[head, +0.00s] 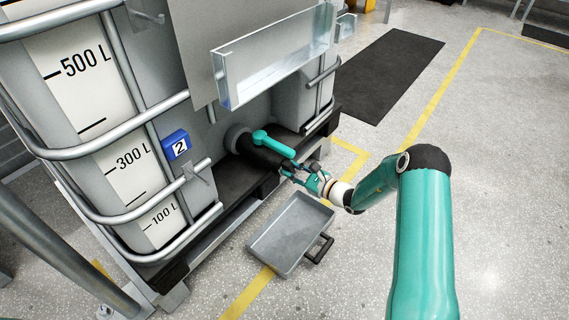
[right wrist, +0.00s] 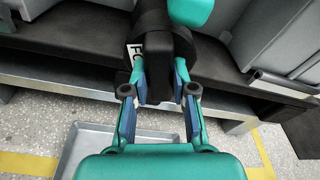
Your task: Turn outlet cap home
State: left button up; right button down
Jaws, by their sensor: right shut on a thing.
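The tank's outlet valve is black with a teal lever (head: 270,142) and sticks out low from the tank's front. The dark outlet cap (right wrist: 161,88) is at the near end of the valve, between my right gripper's blue-padded fingers. My right gripper (head: 291,170) is shut on the cap, one finger on each side; its fingers also show in the right wrist view (right wrist: 162,92). In the head view the cap is mostly hidden by the gripper. My left gripper is not in view.
A grey drip tray (head: 290,238) with a black handle lies on the floor below the outlet. The caged tank (head: 90,120) with litre marks stands on a dark pallet. Speckled floor to the right is open.

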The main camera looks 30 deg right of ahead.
jog(key=m+p, duration=0.1)
jog(key=m, duration=0.2)
jog(key=shift+y, duration=0.4)
jog(key=c, duration=1.3)
grip_release()
jog(key=shift+f+m, duration=0.1)
jog(key=shift+m, duration=0.2)
jog(key=o, duration=1)
jog(key=p+v, duration=0.1)
jog(key=v, duration=0.6)
jog(key=shift+f+p, duration=0.3)
jog(key=shift+f, duration=0.05)
